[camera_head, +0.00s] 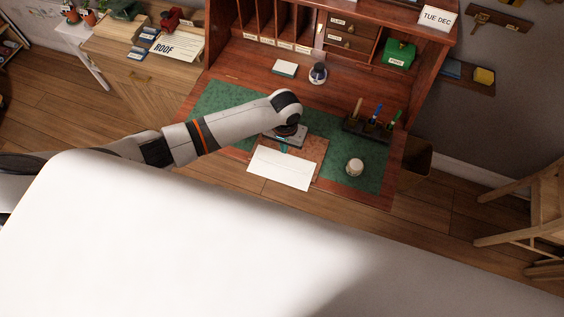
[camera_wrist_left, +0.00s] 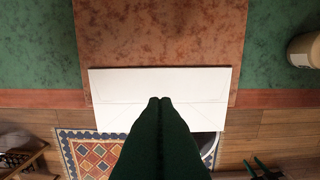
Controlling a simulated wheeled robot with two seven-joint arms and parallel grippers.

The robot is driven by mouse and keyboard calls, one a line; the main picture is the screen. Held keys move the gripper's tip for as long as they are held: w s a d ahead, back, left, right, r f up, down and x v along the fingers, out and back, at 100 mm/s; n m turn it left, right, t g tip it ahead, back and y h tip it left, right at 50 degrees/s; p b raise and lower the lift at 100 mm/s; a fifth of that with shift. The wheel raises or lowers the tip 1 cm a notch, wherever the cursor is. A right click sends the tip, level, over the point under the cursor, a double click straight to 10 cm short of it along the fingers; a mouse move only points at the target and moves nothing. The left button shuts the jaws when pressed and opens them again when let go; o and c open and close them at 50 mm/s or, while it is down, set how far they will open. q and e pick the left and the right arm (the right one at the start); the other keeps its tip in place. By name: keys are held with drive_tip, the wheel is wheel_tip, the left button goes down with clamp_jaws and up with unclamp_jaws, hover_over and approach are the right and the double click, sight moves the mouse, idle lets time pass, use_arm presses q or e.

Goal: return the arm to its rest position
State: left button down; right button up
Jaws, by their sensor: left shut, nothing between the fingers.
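My left arm (camera_head: 205,138) reaches in from the left over the desk's writing surface. My left gripper (camera_head: 287,140) is over the brown pad, partly hidden below the wrist. In the left wrist view its dark fingers (camera_wrist_left: 160,102) are together with nothing between them. They overlap the white envelope (camera_wrist_left: 160,84) in that view; I cannot tell whether they touch it. The envelope (camera_head: 282,169) lies on the front of the brown pad (camera_head: 318,148) and extends past the desk's front edge. My right gripper is not in view.
A white round jar (camera_head: 354,167) stands right of the pad on the green mat (camera_head: 222,98). A dark pen holder (camera_head: 367,130), an ink bottle (camera_head: 318,73) and a stack of cards (camera_head: 285,68) are farther back. Shelves and drawers rise behind. A wooden chair (camera_head: 535,208) stands at right.

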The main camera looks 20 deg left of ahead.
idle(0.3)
use_arm(q)
drive_tip(key=s+d+r+m+t+h, duration=0.1)
drive_tip(key=s+d+r+m+h, duration=0.2)
drive_tip(key=s+d, duration=0.45)
drive_tip(key=s+a+r+n+t+y, duration=0.1)
drive_tip(key=s+a+r, duration=0.4)
drive_tip(key=s+a, duration=0.15)
drive_tip(key=s+a+r+t+y, duration=0.2)
drive_tip(key=s+a+r, duration=0.35)
drive_tip(key=a, duration=0.25)
wheel_tip(320, 180, down, 31)
drive_tip(key=s+g+b, duration=0.2)
drive_tip(key=b, duration=0.3)
drive_tip(key=s+a+f+b, duration=0.1)
drive_tip(key=s+f+b, duration=0.1)
drive_tip(key=s+f, duration=0.6)
drive_tip(key=s+a+f+g+b, duration=0.1)
drive_tip(key=s+a+f+b, duration=0.1)
drive_tip(key=s+f, duration=0.6)
wheel_tip(320, 180, down, 5)
